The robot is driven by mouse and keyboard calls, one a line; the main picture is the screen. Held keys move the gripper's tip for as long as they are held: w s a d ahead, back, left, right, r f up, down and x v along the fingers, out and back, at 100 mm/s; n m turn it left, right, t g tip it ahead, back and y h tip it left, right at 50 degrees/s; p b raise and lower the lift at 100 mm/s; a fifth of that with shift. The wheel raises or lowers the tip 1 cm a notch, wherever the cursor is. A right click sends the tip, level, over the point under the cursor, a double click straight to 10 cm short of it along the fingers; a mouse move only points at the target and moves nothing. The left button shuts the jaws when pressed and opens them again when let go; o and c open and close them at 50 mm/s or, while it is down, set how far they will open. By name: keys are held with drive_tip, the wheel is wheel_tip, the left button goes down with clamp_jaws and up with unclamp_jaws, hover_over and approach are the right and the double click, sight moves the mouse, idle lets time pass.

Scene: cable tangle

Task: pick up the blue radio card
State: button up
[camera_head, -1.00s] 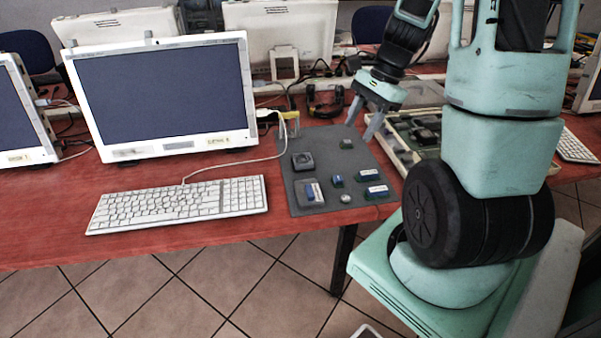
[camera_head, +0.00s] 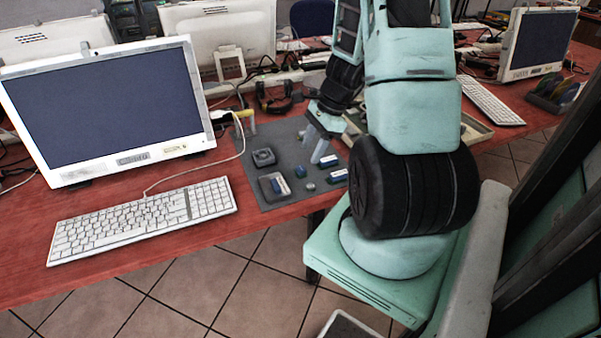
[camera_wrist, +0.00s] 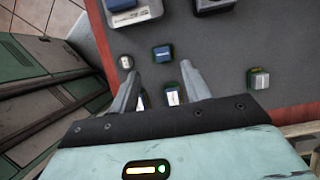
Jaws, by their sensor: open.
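Several small blue pieces lie on the grey mat (camera_head: 240,168). Two are blue cards with white labels at its right side, the back card (camera_head: 329,161) and the front card (camera_head: 338,176). A third blue card (camera_head: 281,185) lies on a dark tray (camera_head: 266,193). The labels are too small to read, so I cannot tell which is the radio card. My gripper (camera_head: 314,149) is open and empty above the mat's right part.
A small blue block (camera_wrist: 162,52) and a round grey piece (camera_wrist: 126,61) lie just beyond the fingertips. A dark square part (camera_head: 263,157) sits at the mat's back left. A keyboard (camera_head: 145,220) and monitor (camera_head: 110,105) stand left. A shallow tray (camera_head: 478,131) lies right.

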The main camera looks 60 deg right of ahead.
sight(302, 168)
drive_tip(key=x, duration=0.5)
drive_tip(key=shift+w+d+f+b, duration=0.1)
drive_tip(key=shift+w+f+b, duration=0.15)
drive_tip(key=shift+f+b, duration=0.1)
drive_tip(key=c, duration=0.7)
